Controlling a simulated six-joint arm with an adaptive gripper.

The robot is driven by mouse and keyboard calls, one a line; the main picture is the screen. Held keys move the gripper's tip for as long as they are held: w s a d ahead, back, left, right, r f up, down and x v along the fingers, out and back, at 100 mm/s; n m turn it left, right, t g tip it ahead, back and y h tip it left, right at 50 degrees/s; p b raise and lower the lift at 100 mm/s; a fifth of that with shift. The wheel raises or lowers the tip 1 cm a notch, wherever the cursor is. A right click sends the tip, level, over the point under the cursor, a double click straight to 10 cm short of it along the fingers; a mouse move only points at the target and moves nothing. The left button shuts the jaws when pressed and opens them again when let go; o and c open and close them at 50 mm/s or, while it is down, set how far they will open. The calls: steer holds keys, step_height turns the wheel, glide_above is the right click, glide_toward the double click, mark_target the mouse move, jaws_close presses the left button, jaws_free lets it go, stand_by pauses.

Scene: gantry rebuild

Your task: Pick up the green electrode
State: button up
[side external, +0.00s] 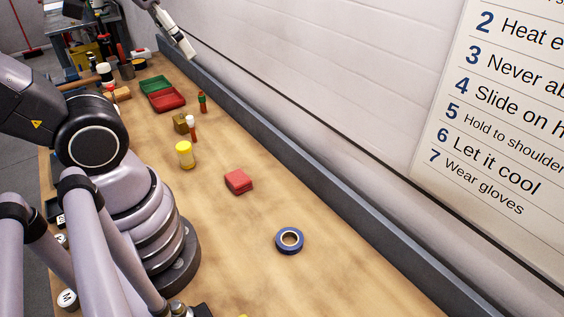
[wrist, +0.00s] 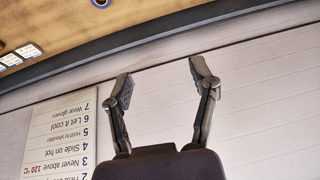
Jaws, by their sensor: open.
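A small upright item with a green upper part and a red-brown lower part, which looks like the green electrode (side external: 202,101), stands on the bench in the side external view, just right of the red tray. It does not show in the wrist view. My gripper (wrist: 160,70) shows in the wrist view with its two fingers spread wide and nothing between them. It faces the white wall, away from the electrode. In the side external view I cannot make out the fingers clearly.
A red tray (side external: 166,101) and green tray (side external: 155,85) lie beside the electrode. Nearer are a brass-coloured block (side external: 180,123), a white-topped item (side external: 191,129), a yellow-capped jar (side external: 185,154), a red box (side external: 238,181) and blue tape (side external: 289,241). A grey rail (side external: 330,185) borders the wall.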

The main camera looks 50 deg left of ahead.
mark_target(203, 101)
steer(key=w+a+f+m+g+y, duration=0.2)
steer(key=w+a+f+g+y, duration=0.25)
steer(key=a, duration=0.45)
steer(key=w+a+f+m+g+y, duration=0.25)
steer(key=w+a+y, duration=0.2)
steer(key=a, duration=0.35)
steer(key=w+a+f+m+g+y, duration=0.25)
steer(key=w+a+f+g, duration=0.2)
steer(key=a, duration=0.45)
steer(key=w+a+f+m+t+y, duration=0.1)
steer(key=a+f+m+t+y, duration=0.1)
steer(key=f, duration=0.6)
steer(key=w+a+f+m+t+y, duration=0.2)
steer(key=f+m, duration=0.3)
steer(key=f, duration=0.4)
steer(key=w+a+f+m+t+y, duration=0.1)
steer(key=a+f+m+t, duration=0.3)
steer(key=f, duration=0.4)
steer(key=shift+w+f+y, duration=0.15)
steer(key=shift+f+y, duration=0.25)
steer(key=shift+y, duration=0.05)
steer(key=shift+m, duration=0.3)
steer(key=a, duration=0.8)
steer(key=shift+w+f, duration=0.2)
steer(key=shift+w, duration=0.05)
steer(key=shift+w+a, duration=0.15)
steer(key=shift+a, duration=2.75)
jaws_close()
